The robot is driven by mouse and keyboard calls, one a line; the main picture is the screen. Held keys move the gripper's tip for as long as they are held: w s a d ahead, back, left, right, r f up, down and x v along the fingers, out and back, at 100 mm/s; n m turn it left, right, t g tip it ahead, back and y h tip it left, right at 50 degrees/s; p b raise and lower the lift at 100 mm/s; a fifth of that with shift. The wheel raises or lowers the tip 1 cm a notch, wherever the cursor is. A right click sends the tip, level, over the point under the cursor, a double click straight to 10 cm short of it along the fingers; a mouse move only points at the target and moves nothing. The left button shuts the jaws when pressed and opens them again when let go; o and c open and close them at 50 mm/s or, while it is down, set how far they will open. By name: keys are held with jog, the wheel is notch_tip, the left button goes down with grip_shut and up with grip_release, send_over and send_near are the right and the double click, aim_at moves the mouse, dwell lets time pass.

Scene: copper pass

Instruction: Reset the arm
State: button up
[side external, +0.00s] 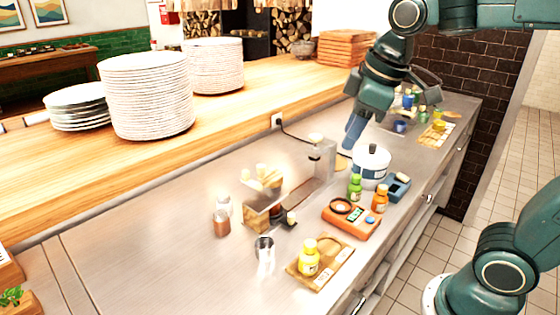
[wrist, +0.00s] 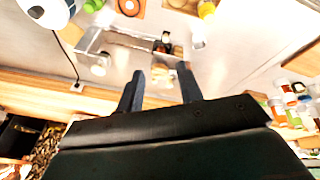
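My gripper (side external: 353,132) hangs over the steel counter (side external: 130,232) in the side view, above and just left of a white pot with a blue band (side external: 371,166).
An orange scale (side external: 351,221), green bottle (side external: 355,186), orange bottle (side external: 380,199) and yellow bottle (side external: 309,258) on a board stand in front. A metal cup (side external: 264,249) and box of wooden pieces (side external: 262,180) are nearby. Tall plate stacks (side external: 148,95) line the wooden ledge. The counter's left is clear.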

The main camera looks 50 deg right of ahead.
jog(key=s+f+m+t, duration=0.1)
jog(key=s+f+m, duration=0.3)
jog(key=s, duration=0.7)
jog(key=shift+d+f+m+t, duration=0.25)
jog(key=shift+f+m+t, duration=0.05)
jog(key=shift+m, duration=0.4)
